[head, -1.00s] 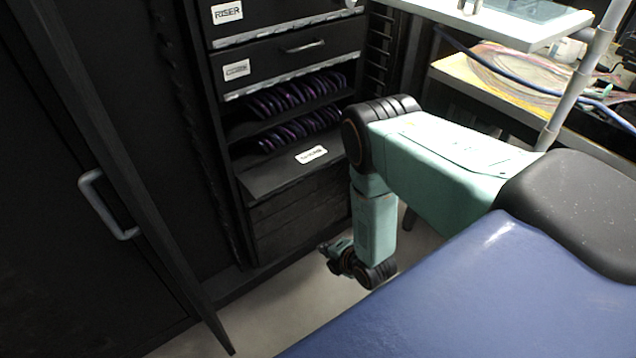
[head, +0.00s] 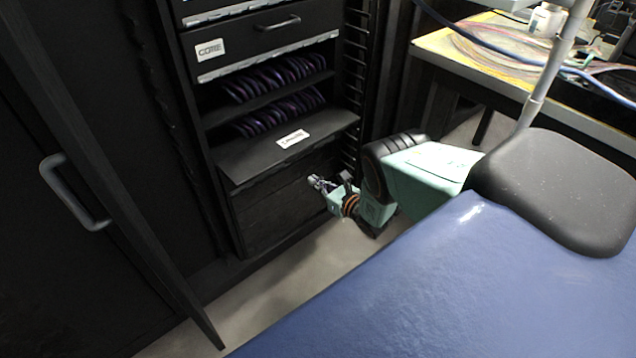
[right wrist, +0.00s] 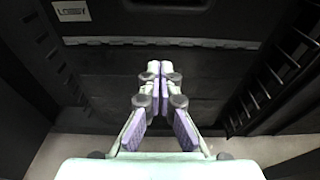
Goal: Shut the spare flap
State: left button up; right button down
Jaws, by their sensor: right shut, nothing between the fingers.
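The cabinet's black flap (head: 255,155) with a white label stands out, tilted, below the shelves of purple-edged items. The label's word is too small to read, so I cannot be sure it is the spare one. My right gripper (head: 316,182) is below the flap and toward its right, in front of the lower dark panel. In the right wrist view the gripper (right wrist: 153,70) is shut and empty, its fingertips together before a dark panel. Whether it touches the panel I cannot tell. My left gripper is out of view.
A drawer labelled CORE (head: 250,45) is above the shelves. A tall door with a grey handle (head: 72,192) stands at left. A table (head: 505,82) with loose fibres is at right. Slotted rails (right wrist: 272,85) flank the panel in the right wrist view. Grey floor lies below.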

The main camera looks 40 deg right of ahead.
aim_at(294, 146)
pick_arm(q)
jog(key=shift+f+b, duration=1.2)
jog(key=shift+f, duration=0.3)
pick_arm(e)
jog(key=w+r, duration=0.2)
jog(key=w, duration=0.4)
jog(key=shift+a+r, duration=0.25)
jog(key=shift+r, duration=0.05)
jog(key=shift+w, duration=0.1)
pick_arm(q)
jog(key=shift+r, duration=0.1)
pick_arm(e)
jog(key=shift+d, duration=0.1)
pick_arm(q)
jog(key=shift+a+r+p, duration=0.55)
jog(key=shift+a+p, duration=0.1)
pick_arm(e)
jog(key=shift+r+g, duration=0.35)
jog(key=shift+g, duration=0.35)
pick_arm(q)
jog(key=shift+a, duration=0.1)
